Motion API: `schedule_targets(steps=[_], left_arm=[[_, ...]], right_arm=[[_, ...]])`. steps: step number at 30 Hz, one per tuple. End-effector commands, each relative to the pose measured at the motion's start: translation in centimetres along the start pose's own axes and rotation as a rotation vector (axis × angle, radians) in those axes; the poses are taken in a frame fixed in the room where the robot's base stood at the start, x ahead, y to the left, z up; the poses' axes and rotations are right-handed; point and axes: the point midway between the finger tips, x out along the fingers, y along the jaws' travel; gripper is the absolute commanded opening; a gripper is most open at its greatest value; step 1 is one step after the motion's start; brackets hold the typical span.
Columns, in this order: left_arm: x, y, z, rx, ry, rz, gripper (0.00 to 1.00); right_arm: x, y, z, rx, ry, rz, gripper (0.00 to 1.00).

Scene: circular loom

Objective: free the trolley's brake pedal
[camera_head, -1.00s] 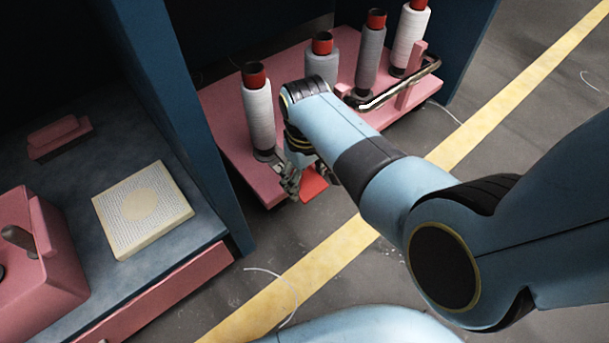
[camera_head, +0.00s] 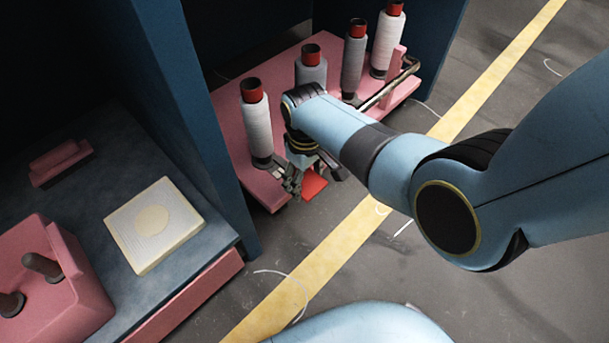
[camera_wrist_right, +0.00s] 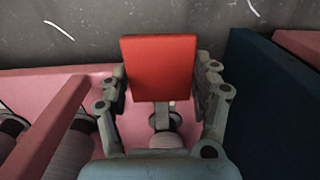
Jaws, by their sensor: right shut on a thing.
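The red brake pedal (camera_head: 314,187) sticks out at the front edge of the pink trolley (camera_head: 269,192). In the right wrist view the pedal (camera_wrist_right: 159,68) is a flat red plate between my two fingers. My right gripper (camera_head: 298,183) is shut on the pedal, and it also shows in the right wrist view (camera_wrist_right: 161,88). The arm hides part of the trolley's middle. My left gripper is not in view.
Several thread cones stand on the trolley, the nearest white one (camera_head: 256,125) close beside my gripper. A dark handle rail (camera_head: 390,85) is at the trolley's right end. A blue panel (camera_head: 190,110) stands left of it. Floor with a yellow stripe (camera_head: 338,238) is open in front.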

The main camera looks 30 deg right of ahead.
Motion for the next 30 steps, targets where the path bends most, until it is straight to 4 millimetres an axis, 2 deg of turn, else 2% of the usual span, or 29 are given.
schedule_targets(steps=[1,7,8,13,23,26,30], left_arm=[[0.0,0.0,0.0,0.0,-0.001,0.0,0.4],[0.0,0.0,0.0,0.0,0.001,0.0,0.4],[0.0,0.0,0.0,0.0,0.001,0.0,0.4],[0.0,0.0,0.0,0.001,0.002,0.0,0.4],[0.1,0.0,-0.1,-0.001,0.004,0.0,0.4],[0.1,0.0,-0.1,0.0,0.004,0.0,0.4],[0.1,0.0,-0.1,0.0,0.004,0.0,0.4]], right_arm=[[-0.4,0.1,-0.6,0.001,0.015,0.001,0.07],[-0.3,0.1,-0.7,0.001,0.016,0.002,0.07],[-0.3,0.1,-0.7,0.001,0.016,0.002,0.68],[-0.2,0.0,-0.4,0.001,0.011,0.001,0.9],[-0.3,0.0,-0.2,0.0,0.005,0.001,0.9],[-1.1,0.0,-0.2,0.001,0.006,0.001,0.9],[-3.6,0.0,-0.3,0.002,0.01,0.002,0.9]])
